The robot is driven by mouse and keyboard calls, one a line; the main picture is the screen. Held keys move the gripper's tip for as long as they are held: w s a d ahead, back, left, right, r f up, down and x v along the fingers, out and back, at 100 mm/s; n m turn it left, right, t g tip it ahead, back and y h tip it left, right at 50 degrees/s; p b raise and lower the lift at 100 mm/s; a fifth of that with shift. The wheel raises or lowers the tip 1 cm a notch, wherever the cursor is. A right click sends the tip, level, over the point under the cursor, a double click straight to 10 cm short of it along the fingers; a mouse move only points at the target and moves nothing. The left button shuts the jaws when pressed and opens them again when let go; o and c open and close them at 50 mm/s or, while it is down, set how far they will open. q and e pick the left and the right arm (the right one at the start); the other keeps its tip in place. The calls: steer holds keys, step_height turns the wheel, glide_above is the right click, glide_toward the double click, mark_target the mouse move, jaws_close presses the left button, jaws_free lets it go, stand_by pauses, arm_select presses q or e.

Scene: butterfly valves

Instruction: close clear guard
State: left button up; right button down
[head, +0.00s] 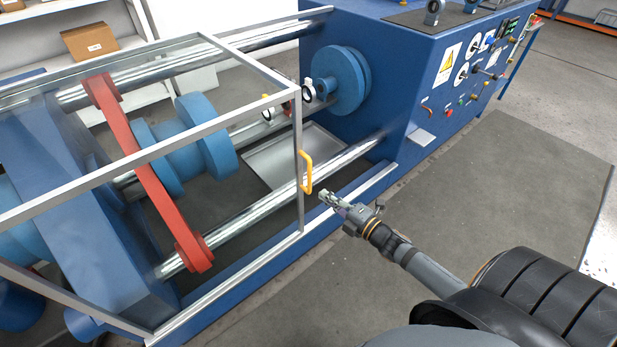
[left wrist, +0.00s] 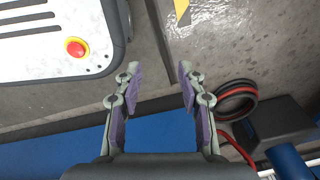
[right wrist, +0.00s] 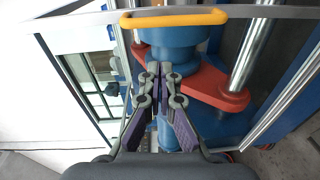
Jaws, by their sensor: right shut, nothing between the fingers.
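The clear guard (head: 215,132) is a see-through box with a grey metal frame, over the left part of the blue machine. Its yellow handle (head: 307,172) is on the upright at the guard's right end. My right gripper (head: 325,194) is shut and empty, just right of the handle and apart from it. In the right wrist view the handle (right wrist: 173,17) crosses the top, ahead of the closed fingertips (right wrist: 160,68). My left gripper (left wrist: 157,72) is open and empty in the left wrist view; it does not show in the head view.
Right of the guard the bay is open, with a round blue flange (head: 342,80), steel bars and a metal tray (head: 285,158). A red link (head: 150,175) is inside the guard. The control panel (head: 480,60) is at the upper right. The floor mat (head: 500,190) is clear.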

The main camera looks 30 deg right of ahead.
mark_target(309, 172)
steer(key=w+a+r+n+y+p, duration=0.1)
steer(key=w+a+r+p, duration=0.3)
steer(key=w, duration=0.5)
arm_select(q)
steer(key=shift+s+a+r+b, duration=0.3)
steer(key=shift+s+r, duration=0.15)
steer(key=shift+r, duration=0.2)
steer(key=shift+s+a+r+b, duration=0.25)
steer(key=shift+s+r, duration=0.15)
steer(key=shift+r, duration=0.2)
arm_select(e)
steer(key=shift+w+d+f+n, duration=0.15)
steer(key=shift+d+f, duration=0.2)
steer(key=shift+d, duration=0.3)
steer(key=shift+d+f+n, duration=0.15)
steer(key=shift+d+f, duration=0.15)
steer(key=shift+d, duration=0.35)
